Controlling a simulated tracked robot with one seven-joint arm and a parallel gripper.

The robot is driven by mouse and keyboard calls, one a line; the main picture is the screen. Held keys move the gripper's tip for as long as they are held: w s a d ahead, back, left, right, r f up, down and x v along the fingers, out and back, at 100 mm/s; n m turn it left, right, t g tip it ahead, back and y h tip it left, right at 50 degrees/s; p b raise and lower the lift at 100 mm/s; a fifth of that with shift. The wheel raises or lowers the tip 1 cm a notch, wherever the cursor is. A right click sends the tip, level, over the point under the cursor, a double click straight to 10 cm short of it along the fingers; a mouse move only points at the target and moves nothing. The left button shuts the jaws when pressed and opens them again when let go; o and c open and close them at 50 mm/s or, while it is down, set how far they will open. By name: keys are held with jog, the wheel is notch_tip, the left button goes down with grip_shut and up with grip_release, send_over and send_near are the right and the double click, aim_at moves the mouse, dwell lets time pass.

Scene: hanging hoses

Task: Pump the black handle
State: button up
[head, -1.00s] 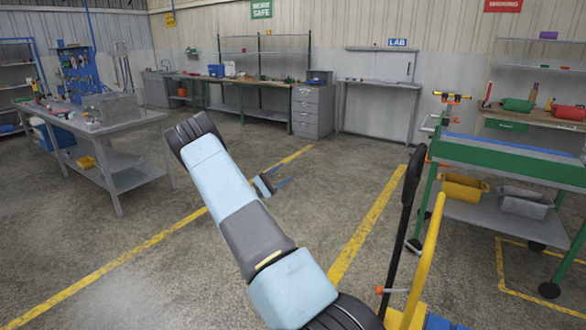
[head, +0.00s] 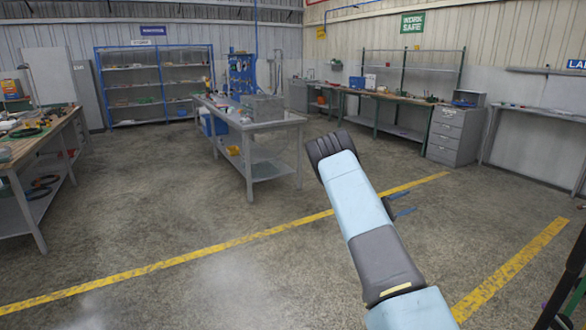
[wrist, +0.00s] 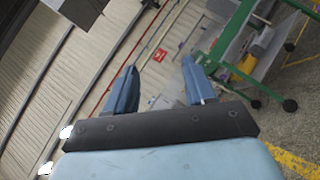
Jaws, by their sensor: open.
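I cannot make out the black handle clearly in either current view. A dark upright piece (head: 576,262) is cut off at the right edge of the head view, and I cannot tell if it is the handle. My gripper (wrist: 160,64) is open in the wrist view, with its two blue fingers apart and nothing between them. In the head view my arm reaches forward over the floor, and the blue fingers (head: 402,208) show only partly behind it.
A green-framed cart (wrist: 232,35) with black wheels stands beyond my right finger in the wrist view. A grey worktable (head: 258,128) stands ahead, and a wooden bench (head: 35,145) is at the left. Drawers (head: 456,135) stand back right. The floor between yellow lines is clear.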

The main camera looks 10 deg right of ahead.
jog(key=s+a+r+m+y, duration=0.2)
jog(key=s+a+r+y, duration=0.1)
jog(key=s+r+y, duration=0.4)
jog(key=s+a+r+m+y, duration=0.2)
jog(key=s+a+r+y, duration=0.25)
jog(key=s+r, duration=0.4)
jog(key=s+a+r+t+y, duration=0.4)
jog(key=s+a+t+y, duration=0.1)
jog(key=s+a, duration=0.6)
jog(key=s+a+r+t+y, duration=0.5)
jog(key=s+a+t+y, duration=0.1)
jog(key=s+a, duration=0.6)
jog(key=shift+s+a+r+n+t, duration=0.25)
jog(key=shift+s+n+t, duration=0.15)
jog(key=shift+s+t, duration=0.35)
jog(key=shift+c, duration=0.3)
